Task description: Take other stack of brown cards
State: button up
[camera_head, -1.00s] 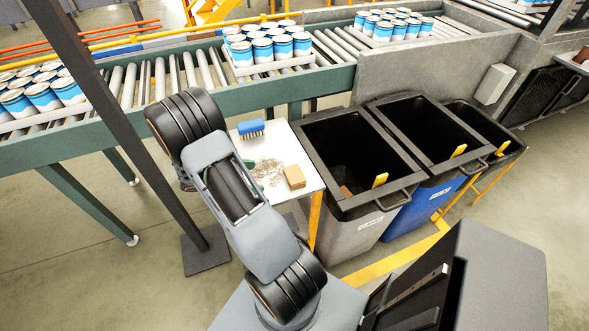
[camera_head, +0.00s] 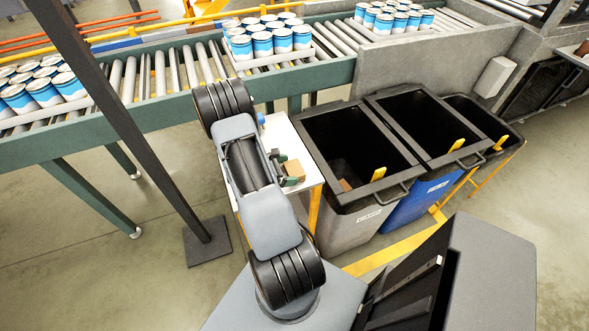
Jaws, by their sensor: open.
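A small stack of brown cards (camera_head: 295,171) lies on the white-topped table (camera_head: 279,132), near its right side. My gripper (camera_head: 288,172) is at the stack, with its green-tipped fingers showing just left of and in front of the cards. The fingers are apart. I cannot tell whether the stack sits between them. My arm hides the left part of the table and most of the blue brush (camera_head: 261,118).
Grey (camera_head: 345,215), blue (camera_head: 420,195) and black (camera_head: 485,125) bins stand right of the table; a brown piece (camera_head: 345,185) lies in the grey one. A roller conveyor (camera_head: 180,85) with trays of blue-white cans runs behind. A dark post (camera_head: 125,125) stands at left.

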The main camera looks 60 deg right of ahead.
jog(key=shift+s+d+f, duration=0.25)
jog(key=shift+s+d, duration=0.15)
jog(key=shift+d, duration=0.1)
jog(key=c, duration=0.5)
jog(key=shift+c, duration=0.2)
jog(key=shift+r, duration=0.15)
